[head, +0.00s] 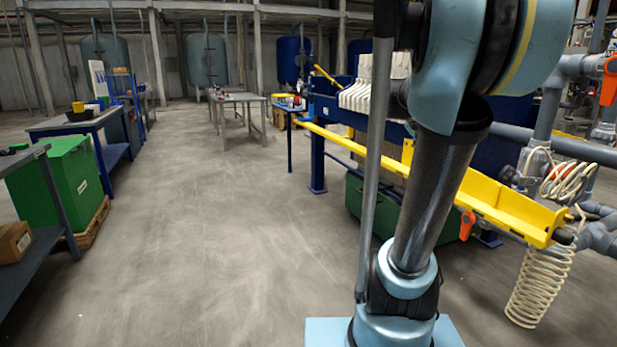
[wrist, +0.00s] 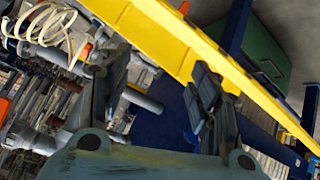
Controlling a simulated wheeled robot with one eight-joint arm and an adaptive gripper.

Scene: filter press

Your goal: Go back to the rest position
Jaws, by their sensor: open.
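My gripper (wrist: 160,95) shows in the wrist view with its two dark ridged fingers apart and nothing between them. The yellow beam (wrist: 165,40) of the filter press crosses behind the fingers. I cannot tell how far the fingers are from it. In the head view my arm stands upright at the right of centre, and the gripper itself is out of the picture. The filter press (head: 345,115) with its white plates (head: 362,92) is partly hidden behind my arm. Its yellow rail (head: 500,203) runs along the near side.
Grey pipes (head: 550,115) and a coiled cream hose (head: 540,285) stand close at the right. A green box (head: 70,180) and dark-topped tables (head: 85,122) line the left. A grey table (head: 238,98) stands farther back. The floor (head: 215,230) in the middle is clear.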

